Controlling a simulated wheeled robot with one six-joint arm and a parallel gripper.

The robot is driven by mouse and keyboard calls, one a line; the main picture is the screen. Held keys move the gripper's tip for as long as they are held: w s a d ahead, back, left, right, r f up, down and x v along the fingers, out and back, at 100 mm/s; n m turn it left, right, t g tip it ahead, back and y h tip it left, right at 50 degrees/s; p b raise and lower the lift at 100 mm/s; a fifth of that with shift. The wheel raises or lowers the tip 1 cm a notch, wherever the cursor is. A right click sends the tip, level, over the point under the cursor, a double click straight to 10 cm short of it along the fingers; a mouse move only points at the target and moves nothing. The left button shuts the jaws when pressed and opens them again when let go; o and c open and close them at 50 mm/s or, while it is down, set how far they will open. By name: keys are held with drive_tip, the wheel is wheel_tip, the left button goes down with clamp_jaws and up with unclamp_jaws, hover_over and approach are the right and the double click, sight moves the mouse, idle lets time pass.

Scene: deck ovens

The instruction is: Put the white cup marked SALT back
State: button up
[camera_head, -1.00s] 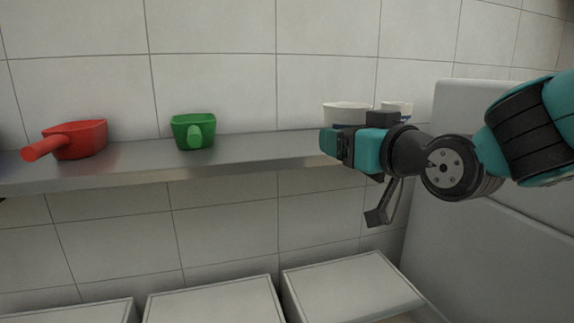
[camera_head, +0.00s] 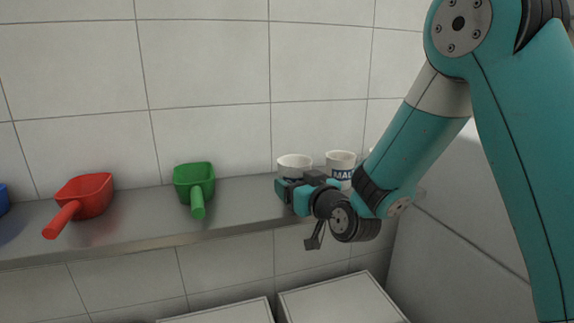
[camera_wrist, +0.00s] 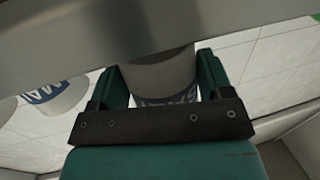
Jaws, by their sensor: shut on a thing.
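A white cup (camera_head: 295,161) stands upright at the shelf in the head view, its lower part hidden by my gripper (camera_head: 303,184). In the wrist view the cup (camera_wrist: 160,77) sits between my two fingers (camera_wrist: 160,85), which are shut on it. A blue label shows low on it, mostly covered by the gripper, and I cannot read it in full. The steel shelf (camera_head: 140,222) crosses the top of the wrist view. I cannot tell whether the cup touches the shelf.
Part of another white cup (camera_head: 378,156) shows behind my arm. A green scoop (camera_head: 194,182) and a red scoop (camera_head: 86,194) lie left. The shelf between green scoop and held cup is clear.

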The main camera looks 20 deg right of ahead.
sight(287, 180)
drive_tip(key=shift+w+a+r, duration=0.1)
drive_tip(key=shift+w, duration=0.35)
drive_tip(key=p+x, duration=0.2)
drive_tip(key=x, duration=0.1)
drive_tip(key=shift+w+a+r, duration=0.1)
drive_tip(key=shift+w+r, duration=0.05)
drive_tip(key=shift+w, duration=0.05)
drive_tip(key=shift+w+f, duration=0.15)
drive_tip(key=shift+f, duration=0.85)
drive_tip(key=shift+f, duration=0.25)
drive_tip(key=o, duration=1.1)
drive_tip(key=shift+r, duration=0.1)
drive_tip(key=shift+c, duration=0.2)
